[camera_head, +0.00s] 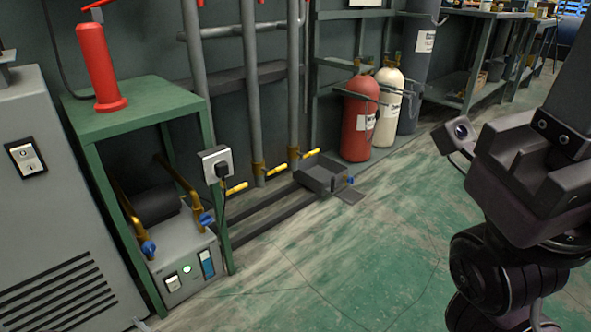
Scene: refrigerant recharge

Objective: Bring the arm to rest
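My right arm stands at the right edge of the view, with its dark wrist and gripper body (530,175) raised above the floor. A small camera sits on its left side. A dark part runs up from it and out at the upper right edge; I cannot make out two separate fingertips or whether they are open. I see nothing held. My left arm and gripper are not in view. A red cylinder (100,68) stands upright on the green stand (150,108). Below it sits a grey machine (185,262) with a lit green button and blue-handled valves.
A grey cabinet (50,200) fills the left edge. A socket with a black plug (216,165) is on the stand's leg. Pipes with yellow-handled valves line the wall. Red (359,118), cream (387,105) and grey cylinders stand behind. The green floor (370,250) in the middle is clear.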

